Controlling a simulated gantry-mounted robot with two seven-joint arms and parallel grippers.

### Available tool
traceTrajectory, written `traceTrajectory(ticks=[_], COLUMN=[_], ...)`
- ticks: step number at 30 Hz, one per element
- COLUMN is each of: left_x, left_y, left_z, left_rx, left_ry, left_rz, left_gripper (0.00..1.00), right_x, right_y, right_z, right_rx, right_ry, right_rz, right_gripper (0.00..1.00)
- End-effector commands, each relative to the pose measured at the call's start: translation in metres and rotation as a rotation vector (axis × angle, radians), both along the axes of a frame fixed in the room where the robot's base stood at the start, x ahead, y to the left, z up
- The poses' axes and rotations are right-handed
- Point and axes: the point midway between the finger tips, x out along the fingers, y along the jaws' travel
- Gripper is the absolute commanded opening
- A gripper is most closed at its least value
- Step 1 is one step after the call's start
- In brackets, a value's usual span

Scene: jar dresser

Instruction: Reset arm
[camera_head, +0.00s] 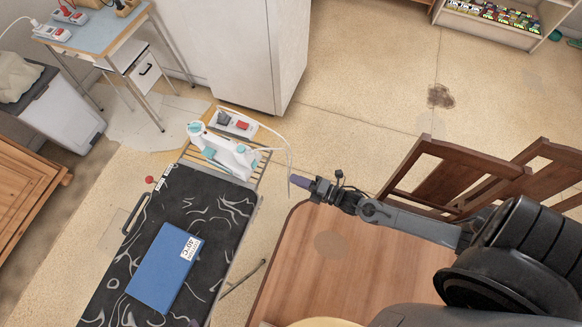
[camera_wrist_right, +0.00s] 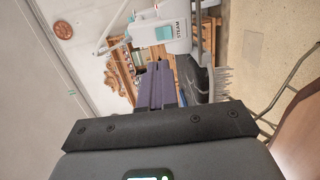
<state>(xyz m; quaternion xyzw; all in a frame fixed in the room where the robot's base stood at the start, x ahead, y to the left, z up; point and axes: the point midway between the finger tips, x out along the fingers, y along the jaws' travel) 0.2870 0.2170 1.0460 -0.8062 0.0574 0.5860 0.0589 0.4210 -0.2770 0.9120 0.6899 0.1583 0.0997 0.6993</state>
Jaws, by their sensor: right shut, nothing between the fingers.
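My right arm comes in from the right in the head view, reaching over the wooden table. Its right gripper (camera_head: 299,182) is at the table's far left corner, with dark purple fingertips pointing left. In the right wrist view the purple fingers (camera_wrist_right: 155,86) are together, with nothing held between them. I cannot make out my left gripper.
The dark patterned ironing board (camera_head: 205,205) bears a blue folded cloth (camera_head: 160,265). The wooden table (camera_head: 350,255) lies below my right arm, with wooden chairs (camera_head: 440,175) behind it. A white cabinet (camera_head: 255,55) stands at the back. Open floor lies beyond the table.

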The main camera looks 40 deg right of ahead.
Motion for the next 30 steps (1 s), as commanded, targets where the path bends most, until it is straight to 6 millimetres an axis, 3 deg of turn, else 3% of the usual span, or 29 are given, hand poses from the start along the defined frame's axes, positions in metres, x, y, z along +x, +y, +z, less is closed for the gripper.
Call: traceTrajectory(ticks=[15, 20, 25, 30], left_x=[0.0, 0.0, 0.0, -0.001], left_y=[0.002, 0.003, 0.003, 0.003], left_z=[-0.001, -0.001, -0.001, -0.001], left_rx=[0.007, 0.012, 0.013, 0.012], left_ry=[0.001, 0.0, 0.001, 0.001], left_rz=[-0.003, -0.008, -0.009, -0.008], left_gripper=[0.43, 0.43, 0.43, 0.43], right_x=[-0.003, -0.019, -0.017, -0.005], right_y=[-0.001, 0.009, 0.05, 0.076], right_z=[0.0, -0.012, 0.031, 0.072], right_rx=[-0.001, 0.027, 0.146, 0.319], right_ry=[0.002, 0.031, -0.003, 0.178], right_rz=[0.0, -0.013, -0.054, -0.17], right_gripper=[0.0, 0.0, 0.0, 0.0])
